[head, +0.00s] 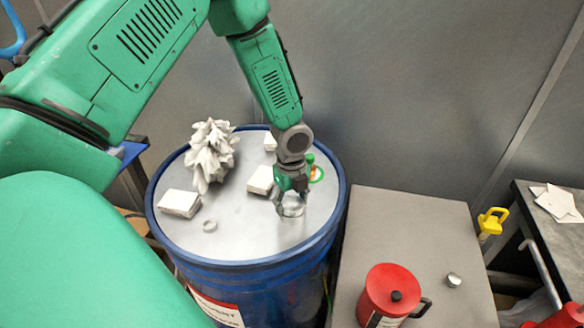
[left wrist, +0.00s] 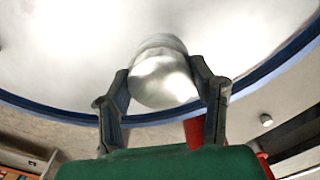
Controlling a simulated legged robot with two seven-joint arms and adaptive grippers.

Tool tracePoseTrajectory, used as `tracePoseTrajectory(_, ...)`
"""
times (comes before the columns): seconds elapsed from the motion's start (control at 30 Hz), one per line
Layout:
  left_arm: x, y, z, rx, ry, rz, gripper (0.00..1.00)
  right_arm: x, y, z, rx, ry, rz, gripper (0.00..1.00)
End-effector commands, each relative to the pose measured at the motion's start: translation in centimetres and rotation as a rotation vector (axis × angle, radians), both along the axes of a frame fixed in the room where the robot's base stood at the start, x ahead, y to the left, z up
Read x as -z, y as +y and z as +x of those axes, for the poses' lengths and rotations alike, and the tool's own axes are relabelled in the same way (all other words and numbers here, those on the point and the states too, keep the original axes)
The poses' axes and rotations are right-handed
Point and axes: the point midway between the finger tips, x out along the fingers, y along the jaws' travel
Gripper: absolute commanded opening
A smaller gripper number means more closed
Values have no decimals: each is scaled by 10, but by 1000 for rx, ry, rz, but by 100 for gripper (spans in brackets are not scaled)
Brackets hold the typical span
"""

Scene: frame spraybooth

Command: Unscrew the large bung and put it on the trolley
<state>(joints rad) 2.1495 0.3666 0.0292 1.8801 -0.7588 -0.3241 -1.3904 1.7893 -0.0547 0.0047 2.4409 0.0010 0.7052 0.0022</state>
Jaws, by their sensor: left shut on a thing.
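The blue drum (head: 180,245) has a silvery metal lid. My left gripper (head: 291,198) reaches down over the right part of the lid and is shut on the large bung (head: 293,208). In the left wrist view the bung (left wrist: 162,78) is a shiny rounded metal piece between the two fingers (left wrist: 160,85). I cannot tell whether it is still seated in the lid or just clear of it. The grey trolley top (head: 385,225) is right of the drum. My right gripper is not in view.
A green-ringed item (head: 316,174) is just behind my gripper. A red can (head: 391,291) and a small metal cap (head: 453,280) stand on the trolley's front; its back is clear.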

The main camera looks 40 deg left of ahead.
Motion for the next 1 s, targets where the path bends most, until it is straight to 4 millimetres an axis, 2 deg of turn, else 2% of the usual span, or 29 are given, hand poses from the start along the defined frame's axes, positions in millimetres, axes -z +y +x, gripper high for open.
tracePoseTrajectory(0.2,1,-1,-2,-321,2,0,27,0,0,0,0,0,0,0)
tracePoseTrajectory(0.53,2,-1,-3,-381,3,-1,27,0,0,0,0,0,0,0)
tracePoseTrajectory(0.8,2,-2,-4,-744,4,0,27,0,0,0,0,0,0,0)
tracePoseTrajectory(1.0,2,-2,-5,-771,5,-1,27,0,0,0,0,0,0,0)
